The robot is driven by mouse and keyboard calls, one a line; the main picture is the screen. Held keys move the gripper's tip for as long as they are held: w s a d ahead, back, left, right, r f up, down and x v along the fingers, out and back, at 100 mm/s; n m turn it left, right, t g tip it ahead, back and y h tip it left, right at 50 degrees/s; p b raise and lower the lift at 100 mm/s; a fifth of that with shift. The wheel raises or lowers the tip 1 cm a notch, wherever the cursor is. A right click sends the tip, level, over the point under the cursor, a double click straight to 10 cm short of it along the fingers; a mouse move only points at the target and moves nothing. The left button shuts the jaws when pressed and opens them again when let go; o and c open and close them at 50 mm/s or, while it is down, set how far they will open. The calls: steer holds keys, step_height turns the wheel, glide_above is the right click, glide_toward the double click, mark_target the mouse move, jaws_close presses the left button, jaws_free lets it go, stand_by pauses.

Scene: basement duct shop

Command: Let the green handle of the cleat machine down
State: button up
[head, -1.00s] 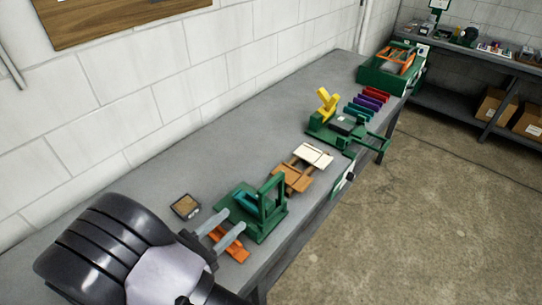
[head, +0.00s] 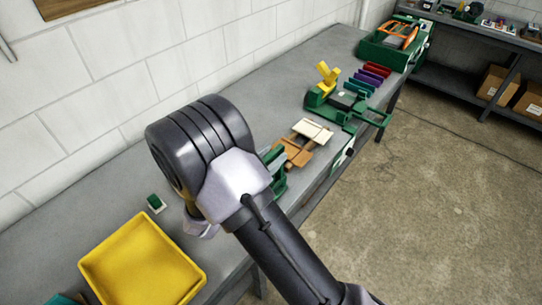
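A green machine (head: 279,178) stands on the bench, mostly hidden behind my wrist; only its right edge shows. I cannot see how its handle stands now. My gripper (head: 275,157) is largely hidden behind my own wrist. A pale grey piece that looks like a finger shows against the green machine; I cannot tell whether it touches it or whether the fingers are open. A second green machine (head: 342,103) with a raised yellow handle (head: 327,75) and a green bar at its right stands farther along the bench.
A yellow tray (head: 145,262) and a small green-topped block (head: 156,203) lie at the near left. Brown and cream pieces (head: 305,140) lie between the machines. Coloured strips (head: 370,80) and a green box (head: 390,50) stand beyond. A wall borders the bench at left; open floor lies right.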

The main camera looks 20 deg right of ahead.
steer(key=shift+c, duration=0.4)
jaws_close()
stand_by(0.9)
